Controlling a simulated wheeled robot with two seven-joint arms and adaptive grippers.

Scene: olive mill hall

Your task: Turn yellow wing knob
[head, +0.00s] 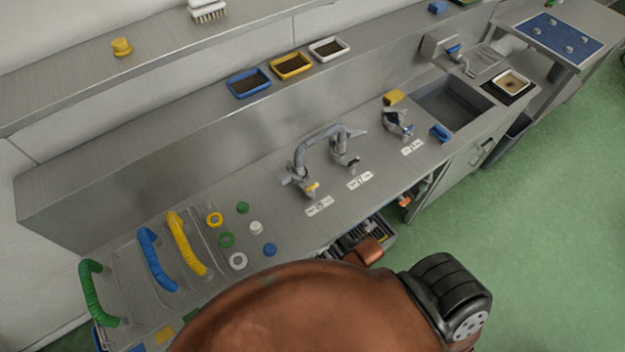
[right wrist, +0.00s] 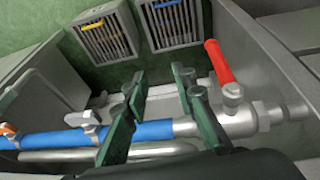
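A small yellow part (head: 312,188) shows on the leftmost metal fitting (head: 297,179) on the bench in the head view. I cannot tell whether it is a wing knob. No yellow wing knob is clear in the right wrist view. There my right gripper (right wrist: 160,86) is open and empty, its two dark green fingers apart in front of a blue pipe (right wrist: 55,138). A red lever (right wrist: 218,62) stands to the right of the fingers, and a pale wing handle (right wrist: 88,121) to their left. My left gripper is not in view.
An orange-tipped handle (right wrist: 8,130) sits at the pipe's left end. Metal walls (right wrist: 285,65) flank the pipework, with two slatted boxes (right wrist: 106,34) (right wrist: 175,22) beyond. The bench has green, blue and yellow (head: 186,243) curved handles at left and a sink (head: 452,102) at right.

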